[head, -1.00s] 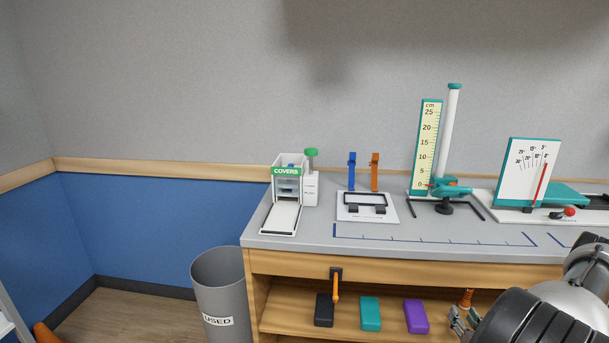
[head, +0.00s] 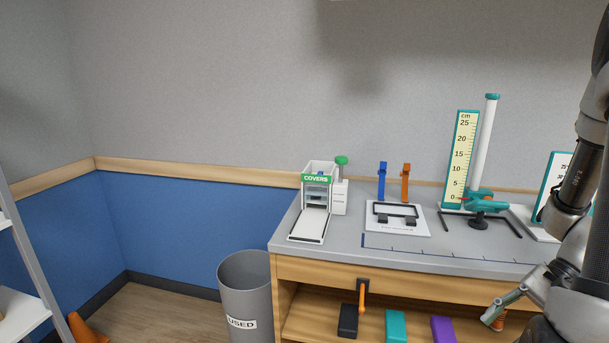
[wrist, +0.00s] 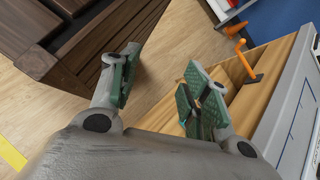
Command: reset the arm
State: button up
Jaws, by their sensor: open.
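My gripper (wrist: 155,90) is open and empty in the wrist view, its two green-padded fingers apart. It is tilted down over the wooden floor, with the bench's wooden side and orange hook handle (wrist: 242,52) beyond the right finger. In the head view part of my gripper shows at the lower right, in front of the bench's open shelf. My arm (head: 580,200) rises along the right edge of the head view and hides the right end of the bench.
The bench (head: 290,265) holds a covers dispenser (head: 317,195), a white plate with a black frame (head: 396,222), and a cm scale (head: 461,160). A grey bin (head: 245,285) stands left of it. Dark wooden slats (wrist: 75,50) lie at the wrist view's upper left. Shelving (head: 22,250) stands far left.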

notch_tip(320, 180, up, 12)
jog(key=s+d+n+h, duration=0.1)
jog(key=d+n+h, duration=0.1)
jog(key=n+h, duration=0.6)
jog(key=a+r+n+t+h, duration=0.1)
jog(key=a+r+n+t, duration=0.3)
jog(key=r, duration=0.6)
jog(key=shift+s+a+r+n+t, duration=0.15)
jog(key=shift+a+r+n+t, duration=0.25)
jog(key=shift+a+t, duration=0.6)
jog(key=shift+d, duration=0.1)
